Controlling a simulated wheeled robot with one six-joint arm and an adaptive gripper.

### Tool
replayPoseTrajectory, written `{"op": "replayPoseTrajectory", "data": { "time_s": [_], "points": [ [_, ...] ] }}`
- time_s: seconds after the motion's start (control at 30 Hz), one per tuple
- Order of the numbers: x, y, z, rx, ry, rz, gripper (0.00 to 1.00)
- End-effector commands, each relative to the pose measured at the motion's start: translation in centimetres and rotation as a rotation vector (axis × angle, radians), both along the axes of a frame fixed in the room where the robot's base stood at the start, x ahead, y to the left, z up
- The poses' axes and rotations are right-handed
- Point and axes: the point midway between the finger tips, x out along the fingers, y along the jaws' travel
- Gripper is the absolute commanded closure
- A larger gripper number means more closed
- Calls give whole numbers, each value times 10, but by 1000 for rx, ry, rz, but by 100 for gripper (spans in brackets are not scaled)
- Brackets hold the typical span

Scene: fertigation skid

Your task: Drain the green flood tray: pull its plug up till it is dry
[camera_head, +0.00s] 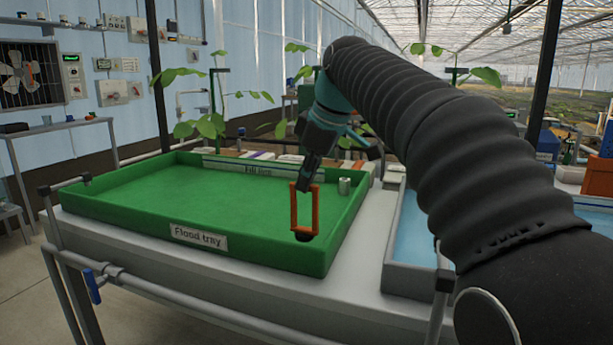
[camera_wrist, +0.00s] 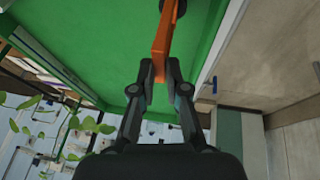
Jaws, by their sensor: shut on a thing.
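The green flood tray (camera_head: 160,205) stands on a grey bench, with a "Flood tray" label on its front wall. No water shows clearly on its green floor. The plug (camera_head: 304,236) is a dark round piece under an orange loop handle (camera_head: 294,212), near the tray's front right corner. My gripper (camera_head: 304,186) is shut on the top of the orange handle. In the wrist view my fingers (camera_wrist: 160,80) close on the orange handle (camera_wrist: 161,45), with the dark plug (camera_wrist: 171,8) at the top edge. I cannot tell whether the plug sits in its hole or just above it.
A short grey pipe (camera_head: 345,186) stands in the tray's right side. A "Fill line" strip (camera_head: 250,169) runs along the back wall. A blue-filled grey tank (camera_head: 412,240) is to the right, partly behind my arm. Plants (camera_head: 205,125) stand behind the tray.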

Motion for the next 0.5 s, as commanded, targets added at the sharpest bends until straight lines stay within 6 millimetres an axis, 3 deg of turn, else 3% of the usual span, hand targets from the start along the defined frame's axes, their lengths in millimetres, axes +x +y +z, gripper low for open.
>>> {"op": "replayPoseTrajectory", "data": {
  "time_s": [0.03, 0.1, 0.5],
  "points": [
    [0, 0, 5, 5, -13, -1, 79],
    [0, 0, 5, 5, -13, -1, 62],
    [-1, -1, 8, 4, -9, -1, 61]
  ]
}}
